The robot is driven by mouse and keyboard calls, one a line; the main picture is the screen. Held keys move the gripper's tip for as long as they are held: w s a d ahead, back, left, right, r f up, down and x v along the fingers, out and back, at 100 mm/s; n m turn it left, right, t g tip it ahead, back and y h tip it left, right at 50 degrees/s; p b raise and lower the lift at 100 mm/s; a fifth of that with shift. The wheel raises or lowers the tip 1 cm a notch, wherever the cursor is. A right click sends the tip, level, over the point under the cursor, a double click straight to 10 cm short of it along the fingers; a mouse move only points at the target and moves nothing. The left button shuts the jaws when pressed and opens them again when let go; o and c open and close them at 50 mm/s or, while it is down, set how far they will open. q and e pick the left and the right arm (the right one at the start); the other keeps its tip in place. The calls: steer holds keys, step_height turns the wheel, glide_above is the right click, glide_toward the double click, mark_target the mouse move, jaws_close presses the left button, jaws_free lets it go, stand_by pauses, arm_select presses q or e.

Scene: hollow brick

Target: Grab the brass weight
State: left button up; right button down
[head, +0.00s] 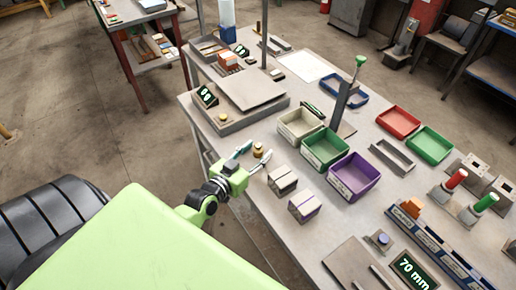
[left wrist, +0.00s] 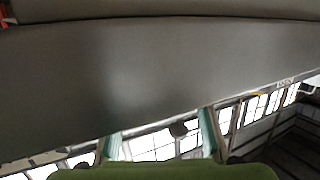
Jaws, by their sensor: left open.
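The brass weight (head: 258,149) is a small round golden piece on the workbench near its left edge, in the head view. My left gripper (head: 254,153) is open, with its two fingers spread on either side of the weight in the picture. I cannot tell how far the gripper is above, below or short of the weight. In the left wrist view my open left gripper (left wrist: 159,140) shows two pale green fingers with nothing between them; the weight is not visible there. My right gripper is not in view.
A scale with a flat plate (head: 252,88) is behind. A broad grey surface (left wrist: 150,75) fills much of the left wrist view.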

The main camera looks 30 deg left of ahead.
arm_select(q)
steer(key=shift+w+f, duration=0.2)
steer(key=shift+w, duration=0.45)
steer(key=shift+s, duration=0.1)
steer(key=shift+r, duration=0.1)
jaws_close()
